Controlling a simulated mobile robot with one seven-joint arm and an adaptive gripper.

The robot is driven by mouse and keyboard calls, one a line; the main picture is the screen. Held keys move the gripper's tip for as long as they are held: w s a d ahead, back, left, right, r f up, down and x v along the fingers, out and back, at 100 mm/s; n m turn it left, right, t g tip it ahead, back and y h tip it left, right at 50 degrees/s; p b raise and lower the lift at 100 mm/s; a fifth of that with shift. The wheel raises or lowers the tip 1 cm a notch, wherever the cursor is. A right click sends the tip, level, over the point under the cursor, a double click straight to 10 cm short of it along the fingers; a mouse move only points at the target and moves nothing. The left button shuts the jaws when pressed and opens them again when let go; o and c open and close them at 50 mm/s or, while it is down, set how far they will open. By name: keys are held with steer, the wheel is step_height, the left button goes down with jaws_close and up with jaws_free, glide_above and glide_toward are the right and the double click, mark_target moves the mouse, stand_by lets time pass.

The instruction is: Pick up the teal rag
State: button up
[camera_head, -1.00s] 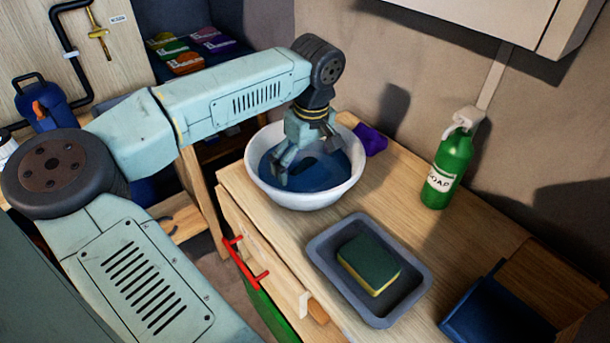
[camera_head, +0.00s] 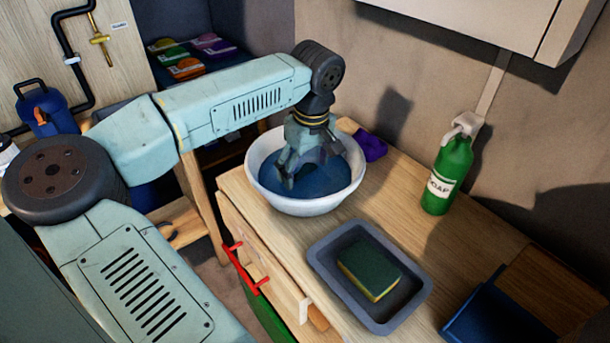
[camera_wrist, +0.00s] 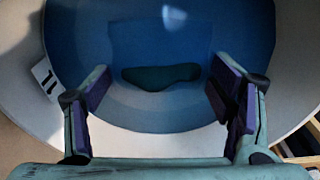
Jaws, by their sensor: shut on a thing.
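The teal rag (camera_wrist: 160,77) shows in the wrist view as a dark teal patch in the blue water of the white basin (camera_wrist: 30,105). In the head view my gripper (camera_head: 308,172) reaches down into the white basin (camera_head: 310,207), which stands on the wooden counter. The rag cannot be made out there, hidden by the fingers and the water.
A grey tray (camera_head: 410,310) with a green and yellow sponge (camera_head: 368,270) lies in front of the basin. A purple cloth (camera_head: 372,146) lies behind it. A green soap bottle (camera_head: 447,175) stands at the right by the wall. A blue container (camera_head: 490,315) is at lower right.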

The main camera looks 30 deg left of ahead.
mark_target(305, 167)
step_height(305, 167, up, 10)
steer(key=shift+r+b, duration=0.1)
steer(key=shift+b, duration=0.65)
step_height(305, 167, up, 3)
steer(key=p, duration=0.3)
steer(key=shift+r, duration=0.1)
